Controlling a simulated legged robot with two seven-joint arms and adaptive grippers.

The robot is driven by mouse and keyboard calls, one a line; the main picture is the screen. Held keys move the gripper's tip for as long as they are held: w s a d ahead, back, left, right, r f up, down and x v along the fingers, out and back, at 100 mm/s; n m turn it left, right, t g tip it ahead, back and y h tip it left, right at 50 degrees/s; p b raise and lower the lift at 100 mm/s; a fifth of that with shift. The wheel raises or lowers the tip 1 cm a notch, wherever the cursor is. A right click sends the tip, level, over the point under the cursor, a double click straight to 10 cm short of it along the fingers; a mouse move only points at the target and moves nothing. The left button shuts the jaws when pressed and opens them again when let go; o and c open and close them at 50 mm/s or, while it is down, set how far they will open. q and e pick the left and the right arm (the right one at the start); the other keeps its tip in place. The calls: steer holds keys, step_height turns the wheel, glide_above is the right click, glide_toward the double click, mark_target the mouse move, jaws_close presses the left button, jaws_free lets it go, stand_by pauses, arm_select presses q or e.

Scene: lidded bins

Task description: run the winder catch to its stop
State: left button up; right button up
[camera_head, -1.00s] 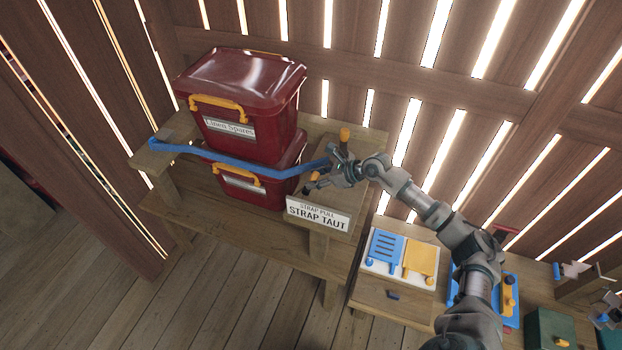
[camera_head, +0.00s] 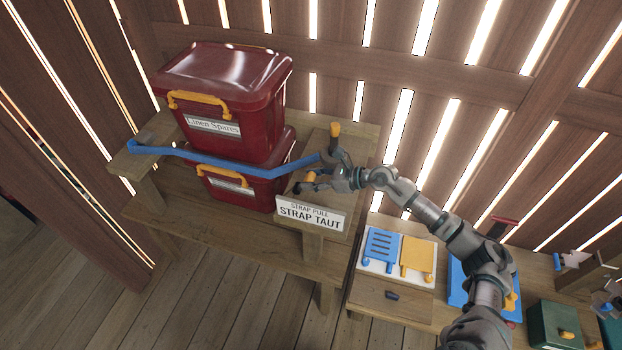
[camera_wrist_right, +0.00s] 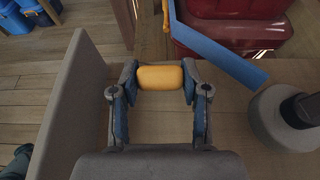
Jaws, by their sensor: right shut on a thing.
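The winder (camera_head: 340,160) stands at the right end of the wooden bench, where the blue strap (camera_head: 240,167) ends. An upright orange-tipped lever (camera_head: 335,129) rises from it. My right gripper (camera_head: 306,183) is low in front of the winder, behind the "STRAP TAUT" sign (camera_head: 310,214). It is shut on an orange block, apparently the catch (camera_wrist_right: 160,77), which sits between both fingertips in the wrist view. The catch's mount is hidden. A grey round part (camera_wrist_right: 285,118) lies to the right in the wrist view. My left gripper is out of view.
Two stacked dark red lidded bins (camera_head: 222,105) stand left of the winder, with the strap across their front. A lower cabinet (camera_head: 385,290) with blue and yellow panels is at the right. Slatted walls close the back and left.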

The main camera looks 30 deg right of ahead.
steer(key=shift+f, duration=0.25)
steer(key=o, duration=0.9)
steer(key=shift+c, duration=0.2)
steer(key=shift+o, duration=1.4)
steer(key=shift+d, duration=0.15)
steer(key=shift+d+r, duration=0.1)
steer(key=v, duration=1.1)
steer(key=shift+s+d, duration=0.25)
steer(key=shift+d, duration=0.05)
steer(key=shift+d, duration=0.1)
